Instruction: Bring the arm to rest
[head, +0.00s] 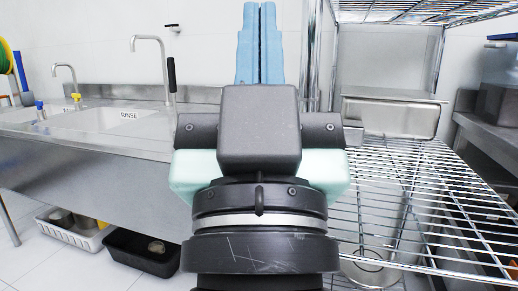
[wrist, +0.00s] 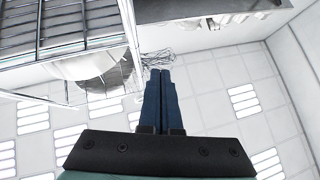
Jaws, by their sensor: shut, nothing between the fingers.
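My gripper (head: 260,42) shows in the middle of the head view, with its two long blue fingers pointing up and pressed together. It is shut and empty. In the wrist view my gripper (wrist: 163,98) also shows its dark blue fingers side by side, against a background of ceiling panels. The black and pale green gripper body fills the centre of the head view and hides what lies behind it. The fingers appear apart from the rack post beside them.
A wire shelf rack (head: 420,185) with a steel pan (head: 390,117) stands close on the right. A steel sink counter (head: 90,165) with taps is on the left. A white basket (head: 72,229) and a black bin (head: 142,251) sit below it. White floor is clear at lower left.

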